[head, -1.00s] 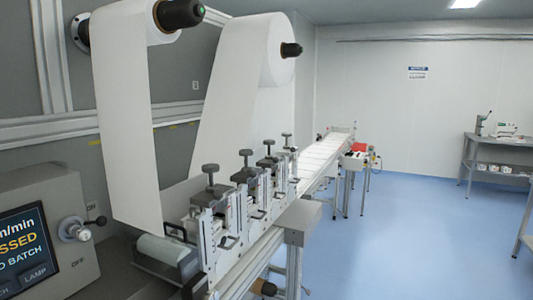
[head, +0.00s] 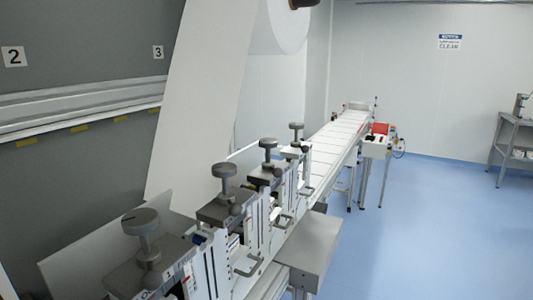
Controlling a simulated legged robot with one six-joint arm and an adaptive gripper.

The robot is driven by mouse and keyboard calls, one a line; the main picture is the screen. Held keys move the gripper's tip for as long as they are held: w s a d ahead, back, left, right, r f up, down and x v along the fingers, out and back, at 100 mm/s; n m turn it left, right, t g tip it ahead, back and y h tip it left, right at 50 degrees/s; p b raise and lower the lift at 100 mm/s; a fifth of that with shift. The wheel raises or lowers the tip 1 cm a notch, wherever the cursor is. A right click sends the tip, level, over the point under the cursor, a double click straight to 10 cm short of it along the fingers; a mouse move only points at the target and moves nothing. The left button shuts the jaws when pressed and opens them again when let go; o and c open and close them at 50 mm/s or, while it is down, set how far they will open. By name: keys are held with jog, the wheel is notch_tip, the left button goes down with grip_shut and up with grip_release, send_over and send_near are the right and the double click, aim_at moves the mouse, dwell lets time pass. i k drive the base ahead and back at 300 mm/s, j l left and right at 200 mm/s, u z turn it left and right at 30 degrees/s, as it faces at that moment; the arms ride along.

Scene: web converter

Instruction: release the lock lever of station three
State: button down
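A row of white stations with grey tops and round grey knobs runs along the line in the head view. The nearest station's knob (head: 140,221) is at the lower left, followed by a second knob (head: 224,171), a third knob (head: 267,144) and a farther knob (head: 296,127). Grey bent handles stick out on their right side, one handle (head: 248,266) low at the front and another handle (head: 285,222) behind it. I cannot tell which part is station three's lock lever or how it stands. My gripper is not in view.
White web (head: 200,95) hangs from a roll (head: 287,22) behind the stations. Wall signs read 2 (head: 13,57) and 3 (head: 158,52). A grey box (head: 313,248) juts out right of the stations. A conveyor (head: 338,136) runs away beyond them. The blue floor (head: 430,230) at right is clear.

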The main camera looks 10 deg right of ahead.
aim_at(278, 172)
jog(key=i+l, duration=0.2)
jog(key=i, duration=0.3)
jog(key=i+l+u, duration=0.1)
jog(key=i, duration=0.4)
jog(key=l, duration=0.1)
